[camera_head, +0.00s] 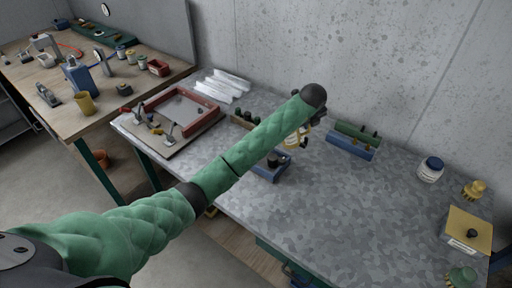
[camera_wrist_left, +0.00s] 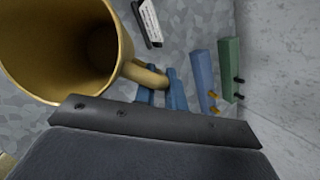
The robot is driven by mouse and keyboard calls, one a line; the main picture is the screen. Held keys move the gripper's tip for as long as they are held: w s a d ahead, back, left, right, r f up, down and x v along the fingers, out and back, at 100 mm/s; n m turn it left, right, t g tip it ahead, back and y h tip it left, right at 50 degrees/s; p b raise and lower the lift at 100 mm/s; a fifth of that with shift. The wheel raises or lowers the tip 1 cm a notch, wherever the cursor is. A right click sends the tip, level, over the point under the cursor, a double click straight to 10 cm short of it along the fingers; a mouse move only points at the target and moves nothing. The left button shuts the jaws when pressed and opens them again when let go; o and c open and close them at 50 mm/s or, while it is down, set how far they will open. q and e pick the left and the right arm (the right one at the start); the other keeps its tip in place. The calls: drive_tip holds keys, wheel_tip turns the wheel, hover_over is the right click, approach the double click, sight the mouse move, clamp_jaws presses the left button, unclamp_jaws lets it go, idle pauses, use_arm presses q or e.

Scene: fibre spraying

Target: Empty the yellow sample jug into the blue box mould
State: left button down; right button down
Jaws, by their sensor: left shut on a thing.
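My left gripper (camera_head: 304,124) is shut on the yellow sample jug (camera_head: 296,139), above the grey table near the wall; my green-sleeved arm partly covers both. In the left wrist view the jug (camera_wrist_left: 60,45) is large, its wide mouth towards the camera and its inside dark; I cannot tell what it contains. Its handle (camera_wrist_left: 152,75) points right. The fingertips are hidden in that view. The blue box mould (camera_head: 268,172) stands on the table below and left of the jug in the head view, partly hidden by my arm. Blue parts (camera_wrist_left: 176,92) show beyond the handle. My right gripper is not in view.
A blue block (camera_head: 348,150) and a green block (camera_head: 358,131) lie near the wall. A red frame (camera_head: 208,118) and white sheets stand left. A white jar (camera_head: 430,170) and a yellow plate (camera_head: 469,230) are right. The middle right of the table is clear.

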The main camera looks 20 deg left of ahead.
use_arm(q)
drive_tip(key=shift+w+d+f+g+y+b, duration=0.2)
drive_tip(key=shift+d+f+y+b, duration=0.15)
drive_tip(key=shift+f+y, duration=0.1)
drive_tip(key=shift+w+d+f+g+y+b, duration=0.15)
drive_tip(key=shift+d+f+g+y+b, duration=0.1)
drive_tip(key=shift+f+y+b, duration=0.15)
drive_tip(key=shift+w+d+f+m+y+b, duration=0.1)
drive_tip(key=shift+d+f+m+y+b, duration=0.3)
drive_tip(key=shift+f, duration=0.2)
